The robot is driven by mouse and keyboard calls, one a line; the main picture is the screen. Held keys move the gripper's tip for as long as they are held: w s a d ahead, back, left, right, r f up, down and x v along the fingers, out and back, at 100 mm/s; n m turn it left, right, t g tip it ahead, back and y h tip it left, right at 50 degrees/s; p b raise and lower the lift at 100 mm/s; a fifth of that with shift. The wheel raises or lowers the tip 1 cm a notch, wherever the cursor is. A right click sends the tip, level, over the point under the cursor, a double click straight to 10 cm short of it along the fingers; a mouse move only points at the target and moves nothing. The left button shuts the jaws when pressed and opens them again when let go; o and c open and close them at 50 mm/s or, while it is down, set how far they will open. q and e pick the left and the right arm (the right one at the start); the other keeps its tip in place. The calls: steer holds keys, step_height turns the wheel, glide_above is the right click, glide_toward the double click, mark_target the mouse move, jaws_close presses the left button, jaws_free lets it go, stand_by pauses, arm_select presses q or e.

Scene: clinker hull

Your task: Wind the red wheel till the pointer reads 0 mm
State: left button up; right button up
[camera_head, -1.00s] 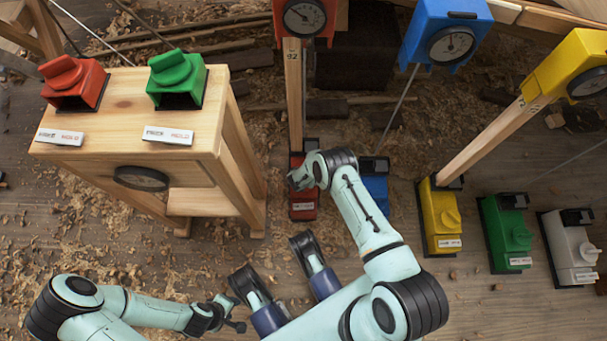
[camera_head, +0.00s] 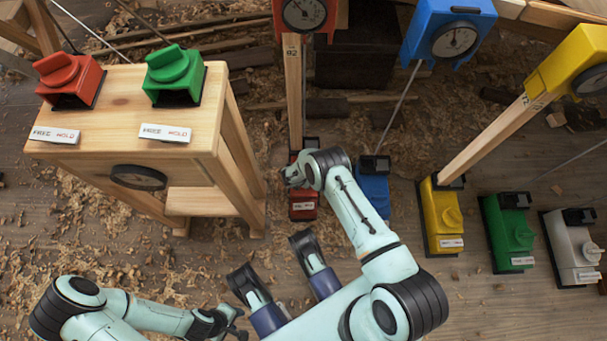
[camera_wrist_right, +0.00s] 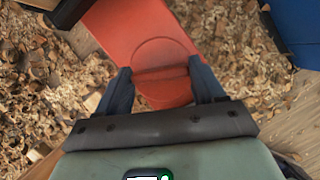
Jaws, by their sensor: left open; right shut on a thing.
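The red wheel (camera_wrist_right: 160,72) is a round knob with a raised ridge on a red box (camera_head: 303,208). My right gripper (camera_wrist_right: 161,73) has its two fingers on either side of the ridge and is shut on it. In the head view my right gripper (camera_head: 294,175) is over the red box and hides most of the wheel. A red-framed gauge (camera_head: 304,14) stands on a wooden post behind that box. Its pointer is too small to read, and the top is cut off. My left gripper (camera_head: 231,324) is open and empty near the bottom edge.
A wooden stand (camera_head: 120,120) at left carries a red knob (camera_head: 66,78) and a green knob (camera_head: 173,72), labelled FREE and HOLD. Blue (camera_head: 373,188), yellow (camera_head: 442,215), green (camera_head: 512,232) and white (camera_head: 572,245) boxes stand to the right. Shavings litter the floor.

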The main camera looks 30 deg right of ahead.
steer(key=m+g, duration=0.1)
steer(key=m, duration=0.2)
steer(key=shift+w+m+h, duration=0.1)
steer(key=shift+m+h, duration=0.2)
steer(key=shift+m, duration=0.1)
arm_select(q)
steer(key=shift+s, duration=0.2)
arm_select(e)
steer(key=m+g, duration=0.2)
steer(key=m, duration=0.3)
steer(key=shift+w, duration=0.1)
steer(key=shift+m+g, duration=0.3)
steer(key=shift+m, duration=0.1)
steer(key=o, duration=1)
steer(key=shift+o, duration=0.2)
steer(key=shift+r, duration=0.1)
arm_select(q)
steer(key=w+d+r+t+p, duration=0.1)
steer(key=w+r+p, duration=0.3)
steer(key=w, duration=0.4)
steer(key=shift+w+r+m+t, duration=0.15)
steer(key=shift+r+m+t, duration=0.25)
steer(key=shift+t, duration=0.5)
arm_select(e)
steer(key=v, duration=1.3)
arm_select(q)
steer(key=shift+r, duration=0.1)
